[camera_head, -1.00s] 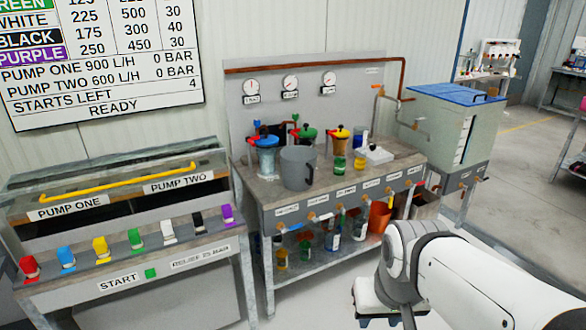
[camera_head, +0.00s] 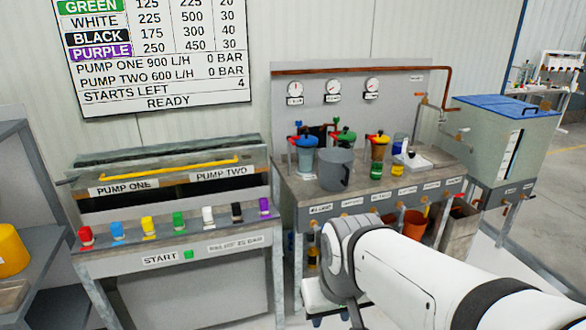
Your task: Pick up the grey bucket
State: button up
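The grey bucket (camera_head: 335,170) stands upright on the front left part of the pump bench top (camera_head: 300,197). A dark handle shows on its right side. My white arm crosses the lower right of the view, in front of the bench and below the bucket. The fingers of my gripper cannot be made out, so I cannot tell their state or their distance from the bucket.
Green (camera_head: 376,170) and yellow (camera_head: 379,147) containers stand right of the bucket. The console (camera_head: 190,240) with coloured switches is at left. A clear tank with a blue lid (camera_head: 508,105) stands at right. An orange bucket (camera_head: 414,224) sits under the bench.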

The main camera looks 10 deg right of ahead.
aim_at(335, 164)
jog(key=i, duration=1.5)
jog(key=u, duration=0.05)
